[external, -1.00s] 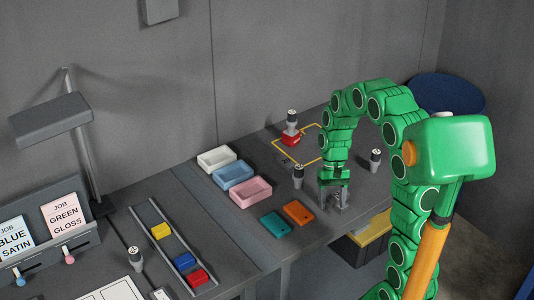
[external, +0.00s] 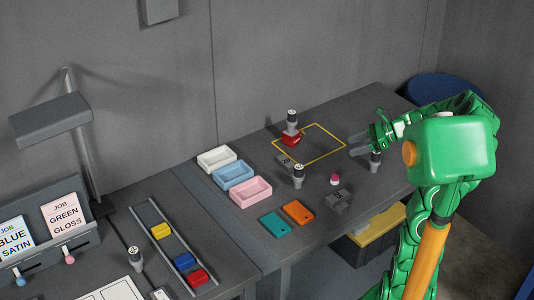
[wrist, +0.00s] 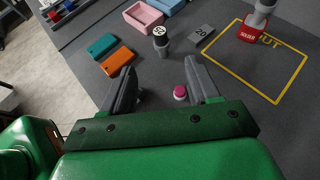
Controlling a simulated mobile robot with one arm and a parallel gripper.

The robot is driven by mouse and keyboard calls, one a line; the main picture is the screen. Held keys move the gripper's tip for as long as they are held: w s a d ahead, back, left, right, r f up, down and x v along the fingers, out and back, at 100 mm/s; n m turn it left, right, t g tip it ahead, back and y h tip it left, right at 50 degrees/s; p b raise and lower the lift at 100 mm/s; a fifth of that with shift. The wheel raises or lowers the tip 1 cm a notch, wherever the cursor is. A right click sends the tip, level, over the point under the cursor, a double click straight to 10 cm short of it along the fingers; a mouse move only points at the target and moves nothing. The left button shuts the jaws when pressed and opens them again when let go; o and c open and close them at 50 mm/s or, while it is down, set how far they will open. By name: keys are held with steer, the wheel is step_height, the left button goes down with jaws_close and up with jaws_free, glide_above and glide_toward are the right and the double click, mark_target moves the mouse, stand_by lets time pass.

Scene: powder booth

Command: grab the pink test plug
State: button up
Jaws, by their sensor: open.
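A small plug with a pink top and a pale base (external: 335,180) stands on the table between a gray block and a black-and-silver cylinder. It also shows in the wrist view (wrist: 180,92), just inside the right finger. My gripper (external: 368,132) is open and empty, above the table's right part, to the right of and behind the plug in the external view. In the wrist view, my gripper (wrist: 158,75) has its fingers spread wide. Another small pink peg (external: 69,258) sits below the pink job card at far left.
A gray block (external: 338,201) and weighted cylinders (external: 375,161) (external: 298,176) stand around the plug. Orange (external: 298,211) and teal (external: 272,224) plates lie left of it. Shallow trays (external: 251,189) stand further left.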

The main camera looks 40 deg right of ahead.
steer(key=d+m+t, duration=0.2)
steer(key=d+m, duration=0.1)
steer(key=d, duration=0.1)
glide_toward(339, 183)
steer(key=shift+n, duration=0.3)
steer(key=r, duration=0.1)
steer(key=w+a+r, duration=0.1)
steer(key=r, duration=0.1)
steer(key=shift+w+a+r, duration=0.1)
steer(key=shift+w+a, duration=0.25)
steer(key=shift+a, duration=0.05)
steer(key=shift+f+x, duration=0.2)
steer(key=shift+x, duration=1.1)
steer(key=shift+f+x, duration=0.15)
steer(key=shift+x, duration=1.15)
steer(key=shift+f+x, duration=0.2)
steer(key=shift+x, duration=1.1)
steer(key=shift+s+d, duration=0.1)
steer(key=shift+d, duration=0.1)
steer(key=c, duration=1.1)
